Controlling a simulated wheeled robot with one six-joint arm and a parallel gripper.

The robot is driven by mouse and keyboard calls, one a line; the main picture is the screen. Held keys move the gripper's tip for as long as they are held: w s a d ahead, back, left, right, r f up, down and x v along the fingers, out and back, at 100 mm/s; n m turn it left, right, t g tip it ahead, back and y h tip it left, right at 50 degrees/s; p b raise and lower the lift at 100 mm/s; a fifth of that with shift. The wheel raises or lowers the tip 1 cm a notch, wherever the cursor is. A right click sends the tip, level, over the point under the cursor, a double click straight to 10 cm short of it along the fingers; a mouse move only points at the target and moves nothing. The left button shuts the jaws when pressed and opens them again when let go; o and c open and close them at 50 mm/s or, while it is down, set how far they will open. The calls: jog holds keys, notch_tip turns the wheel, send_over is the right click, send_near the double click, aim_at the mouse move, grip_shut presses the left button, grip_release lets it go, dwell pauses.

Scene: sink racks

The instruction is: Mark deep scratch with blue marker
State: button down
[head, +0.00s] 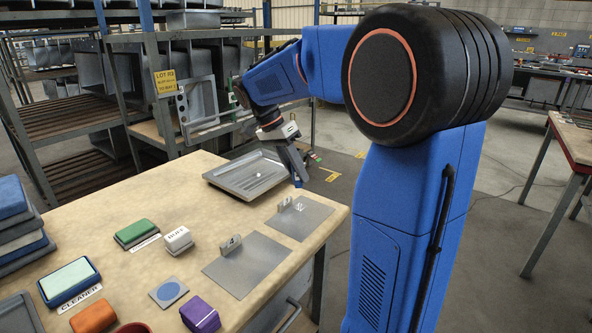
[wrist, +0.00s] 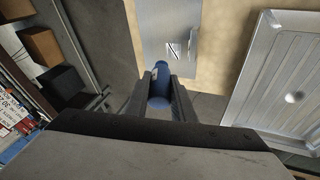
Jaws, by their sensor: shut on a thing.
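My gripper (wrist: 160,97) is shut on a blue marker (wrist: 161,84), which sticks out past the fingers in the wrist view. In the head view my gripper (head: 297,165) hangs beyond the table's far right edge, beside the sink panel, with the marker's blue tip (head: 297,182) low. The grey ribbed sink panel (head: 215,177) lies at the table's far end. It also shows at the right of the wrist view (wrist: 255,68), apart from the marker. A small whitish spot (wrist: 294,97) shows on it; I cannot tell whether it is a scratch.
Two flat metal plates with upright tags lie nearer, the far one (head: 312,222) and the near one (head: 250,275). A white block (head: 178,240), a green pad (head: 135,233), a purple block (head: 200,315) and a cleaner pad (head: 68,279) stand left. A rack (head: 150,62) stands behind.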

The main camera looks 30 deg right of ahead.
jog(key=shift+d, duration=0.2)
jog(key=shift+f, duration=2.75)
jog(key=shift+f, duration=0.65)
dwell(0.3)
jog(key=shift+r, duration=0.1)
jog(key=shift+r, duration=3.45)
